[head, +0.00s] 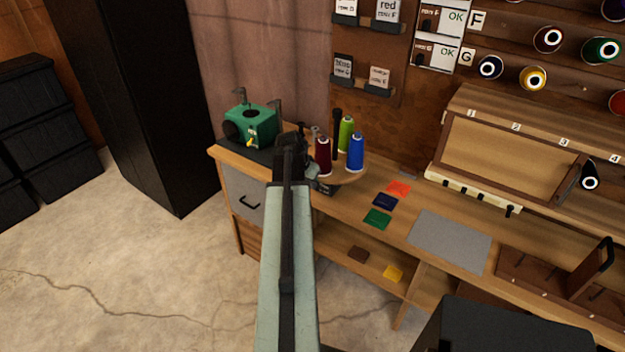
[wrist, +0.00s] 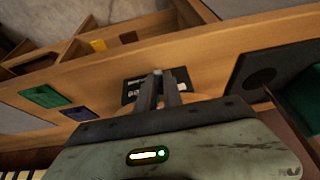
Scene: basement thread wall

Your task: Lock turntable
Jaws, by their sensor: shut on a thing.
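The turntable (head: 352,178) is a round wooden disc on the bench, with dark red (head: 323,156), green (head: 346,135) and blue (head: 356,153) thread spools standing on it around a dark post. My gripper (head: 306,170) is at the disc's left side, low by its dark base, and my arm hides part of that area. In the wrist view my gripper (wrist: 158,75) has its fingers close together over a dark plate (wrist: 130,88) with pale marks on the bench. It is shut on a small piece there, probably the turntable's lock; the fingers hide most of it.
A green machine (head: 250,124) stands on a dark mat left of my gripper. Coloured cards (head: 384,201) and a grey mat (head: 450,240) lie on the bench to the right. A wooden rack (head: 545,275) stands further right. Open floor lies at the left.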

